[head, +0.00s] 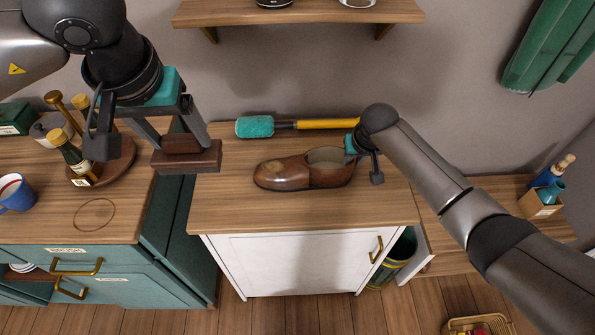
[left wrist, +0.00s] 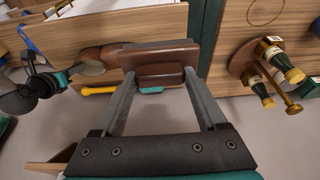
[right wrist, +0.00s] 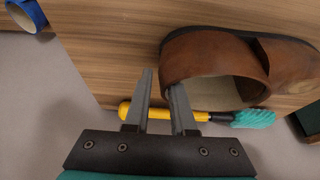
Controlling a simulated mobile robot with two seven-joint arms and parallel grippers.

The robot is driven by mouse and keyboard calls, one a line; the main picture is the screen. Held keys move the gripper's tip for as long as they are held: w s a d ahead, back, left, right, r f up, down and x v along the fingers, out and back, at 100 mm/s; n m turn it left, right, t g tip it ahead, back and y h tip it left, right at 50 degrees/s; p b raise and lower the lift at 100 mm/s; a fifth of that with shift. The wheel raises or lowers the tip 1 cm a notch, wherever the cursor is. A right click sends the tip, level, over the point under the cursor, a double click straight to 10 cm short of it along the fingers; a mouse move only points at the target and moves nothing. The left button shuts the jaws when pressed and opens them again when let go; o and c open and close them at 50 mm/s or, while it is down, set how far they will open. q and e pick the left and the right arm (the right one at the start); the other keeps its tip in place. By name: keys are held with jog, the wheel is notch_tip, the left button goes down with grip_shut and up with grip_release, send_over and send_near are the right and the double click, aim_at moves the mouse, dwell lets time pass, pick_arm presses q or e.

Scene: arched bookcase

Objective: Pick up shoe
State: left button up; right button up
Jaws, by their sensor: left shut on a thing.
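The brown leather shoe (head: 290,172) lies on the wooden top of the white cabinet, toe to the left and opening to the right. It also shows in the right wrist view (right wrist: 290,65). My right gripper (head: 363,165) is at the shoe's heel end. In the right wrist view its fingers (right wrist: 163,82) are apart, the right one overlapping the shoe's rim; I cannot tell whether they touch. My left gripper (head: 187,140) is shut on a brown block-like object (head: 187,160), held left of the shoe; this object also shows in the left wrist view (left wrist: 155,70).
A yellow-handled teal duster (head: 320,124) lies behind the shoe. Bottles (head: 70,155) on a round wooden stand and a blue mug (head: 14,192) are on the left counter. A shelf (head: 300,12) hangs above. The cabinet top before the shoe is clear.

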grip_shut()
dwell(1.0)
